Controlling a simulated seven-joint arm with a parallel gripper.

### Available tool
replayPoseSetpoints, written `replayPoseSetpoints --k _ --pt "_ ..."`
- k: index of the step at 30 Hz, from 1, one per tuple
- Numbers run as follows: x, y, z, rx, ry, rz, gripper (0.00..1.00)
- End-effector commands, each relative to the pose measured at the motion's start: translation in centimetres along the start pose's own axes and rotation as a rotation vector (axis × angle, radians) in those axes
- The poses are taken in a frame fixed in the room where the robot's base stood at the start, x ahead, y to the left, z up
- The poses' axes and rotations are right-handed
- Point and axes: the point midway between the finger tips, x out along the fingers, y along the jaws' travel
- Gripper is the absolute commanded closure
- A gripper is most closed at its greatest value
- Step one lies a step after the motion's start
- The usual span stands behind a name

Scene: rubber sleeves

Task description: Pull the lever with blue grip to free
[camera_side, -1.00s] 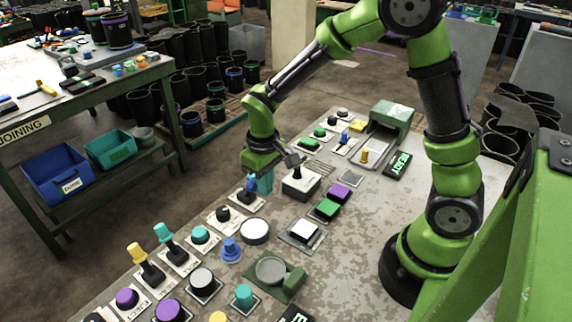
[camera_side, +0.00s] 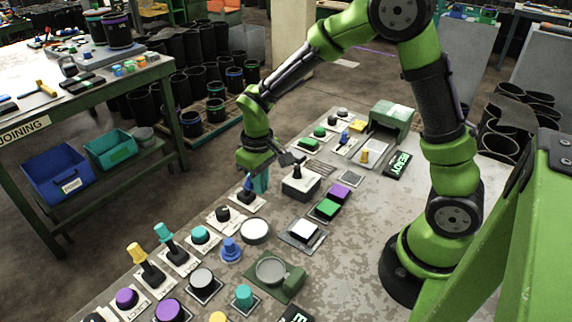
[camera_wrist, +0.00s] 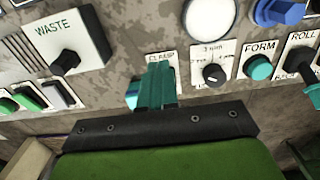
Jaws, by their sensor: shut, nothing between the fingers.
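The lever with the blue grip (camera_side: 247,184) stands on a white plate near the bench's far left edge in the side view. In the wrist view only a bit of its blue grip (camera_wrist: 132,93) shows beside the fingers; the rest is hidden. The label above it reads CLAMP, partly covered. My gripper (camera_side: 261,184) has teal fingers, shut with nothing between them. It is close against the right side of the blue grip; I cannot tell if they touch. The fingers also show in the wrist view (camera_wrist: 155,88).
A WASTE box with a black knob (camera_wrist: 66,62) stands nearby; it is right of my gripper in the side view. A black knob (camera_wrist: 214,74) and a teal FORM button (camera_wrist: 258,67) are on the other side. Levers with teal (camera_side: 163,233) and yellow (camera_side: 137,253) grips stand nearer the camera.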

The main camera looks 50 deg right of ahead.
Motion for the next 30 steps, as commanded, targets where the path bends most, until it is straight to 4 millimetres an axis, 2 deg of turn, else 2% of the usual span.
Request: replayPoseSetpoints --k 30 --pt "0.0 0.0 -1.5 0.001 0.000 0.000 1.00"
